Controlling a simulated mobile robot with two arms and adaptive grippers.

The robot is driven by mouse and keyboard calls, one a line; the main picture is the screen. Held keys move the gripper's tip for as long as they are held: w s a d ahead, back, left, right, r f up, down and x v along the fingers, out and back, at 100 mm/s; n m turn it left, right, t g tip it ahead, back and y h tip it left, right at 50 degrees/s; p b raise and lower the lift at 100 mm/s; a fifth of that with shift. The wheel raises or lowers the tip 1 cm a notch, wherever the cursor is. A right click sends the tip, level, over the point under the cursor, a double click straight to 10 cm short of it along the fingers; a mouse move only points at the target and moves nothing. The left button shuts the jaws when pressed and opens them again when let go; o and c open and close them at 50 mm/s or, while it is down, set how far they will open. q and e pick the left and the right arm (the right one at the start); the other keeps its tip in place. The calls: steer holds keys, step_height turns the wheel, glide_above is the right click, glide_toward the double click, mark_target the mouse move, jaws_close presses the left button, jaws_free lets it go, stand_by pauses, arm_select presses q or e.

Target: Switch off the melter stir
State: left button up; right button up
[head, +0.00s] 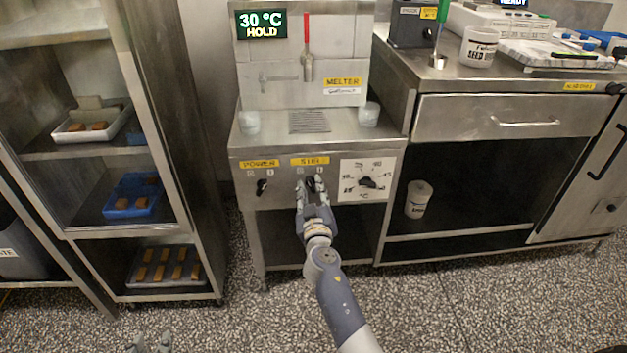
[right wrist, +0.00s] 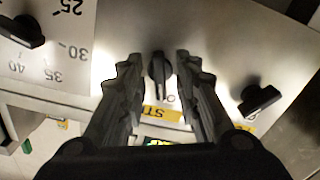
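The melter (head: 345,75) is a steel cabinet with a front panel bearing a power knob (head: 262,187), a stir knob (head: 311,184) under a yellow label, and a temperature dial (head: 368,182). My right gripper (head: 312,187) is at the stir knob and partly hides it. In the right wrist view, the black stir knob (right wrist: 160,73) stands upright between the open fingers, with a gap on both sides. The power knob (right wrist: 260,100) is tilted there. Two grey tips of my left gripper (head: 150,344) show apart at the bottom edge.
The melter display (head: 261,24) reads 30 °C HOLD. A shelf rack (head: 100,230) with trays stands left, a steel counter (head: 480,80) right. The floor in front is clear.

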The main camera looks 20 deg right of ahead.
steer(key=shift+w, duration=0.2)
arm_select(q)
steer(key=shift+w+d, duration=0.1)
steer(key=shift+w, duration=0.1)
steer(key=shift+s, duration=0.1)
arm_select(e)
jaws_close()
arm_select(q)
steer(key=shift+f, duration=0.1)
arm_select(e)
steer(key=shift+n+b, duration=0.5)
steer(key=shift+n, duration=0.6)
arm_select(q)
steer(key=r, duration=0.1)
steer(key=w+r+t, duration=0.1)
steer(key=w+d+r+t, duration=0.1)
steer(key=r, duration=0.1)
steer(key=shift+w+r+h, duration=0.1)
steer(key=shift+w+h, duration=0.15)
steer(key=shift+h, duration=0.15)
